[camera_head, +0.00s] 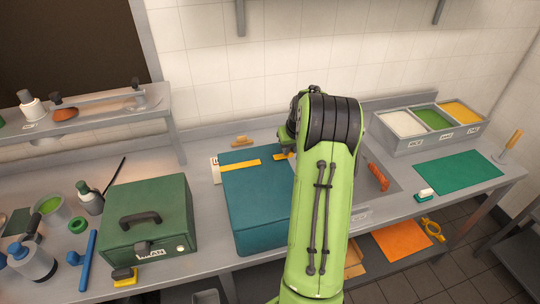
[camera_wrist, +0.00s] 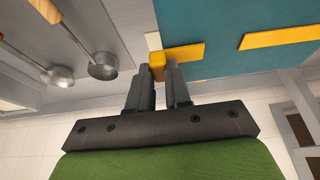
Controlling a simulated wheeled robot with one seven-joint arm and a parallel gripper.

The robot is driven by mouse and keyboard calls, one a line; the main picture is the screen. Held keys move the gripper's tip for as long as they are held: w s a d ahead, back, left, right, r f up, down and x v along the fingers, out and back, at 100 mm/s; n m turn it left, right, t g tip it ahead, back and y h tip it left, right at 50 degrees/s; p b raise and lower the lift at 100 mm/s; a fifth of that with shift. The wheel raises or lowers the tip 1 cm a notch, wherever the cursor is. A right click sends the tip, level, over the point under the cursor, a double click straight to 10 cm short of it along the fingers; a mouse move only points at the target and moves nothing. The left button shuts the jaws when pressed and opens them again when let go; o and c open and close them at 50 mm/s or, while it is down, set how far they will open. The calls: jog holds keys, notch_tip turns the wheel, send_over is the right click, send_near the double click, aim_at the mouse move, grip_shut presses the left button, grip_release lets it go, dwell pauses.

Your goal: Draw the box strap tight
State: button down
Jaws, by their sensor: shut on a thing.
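The teal box (camera_head: 258,205) stands on the counter with its lid closed. A yellow strap (camera_head: 240,164) lies flat across its top from the left; a shorter yellow piece (camera_head: 283,156) shows further right, with a gap of bare lid between them. My arm hides the box's right side in the head view. In the wrist view, my gripper (camera_wrist: 158,74) is shut on the yellow strap's end tab (camera_wrist: 157,62) at the edge of the teal box (camera_wrist: 226,22). The short strap piece (camera_wrist: 186,52) runs from the tab onto the lid, and the longer piece (camera_wrist: 275,38) lies apart from it.
A green cash box (camera_head: 150,222) stands left of the teal box. Two ladles (camera_wrist: 102,66) lie beside the strap end in the wrist view. A grey container with several compartments (camera_head: 431,130) and a green mat (camera_head: 458,172) are at the right. A shelf (camera_head: 90,112) stands at back left.

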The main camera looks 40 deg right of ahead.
jog(key=c, duration=1)
grip_release()
jog(key=shift+s+d, duration=0.1)
jog(key=shift+d, duration=0.1)
jog(key=shift+c, duration=0.2)
jog(key=shift+r, duration=0.1)
jog(key=p+v, duration=0.7)
jog(key=v, duration=0.8)
jog(key=shift+s+r, duration=0.2)
jog(key=shift+r, duration=0.05)
jog(key=shift+a, duration=0.1)
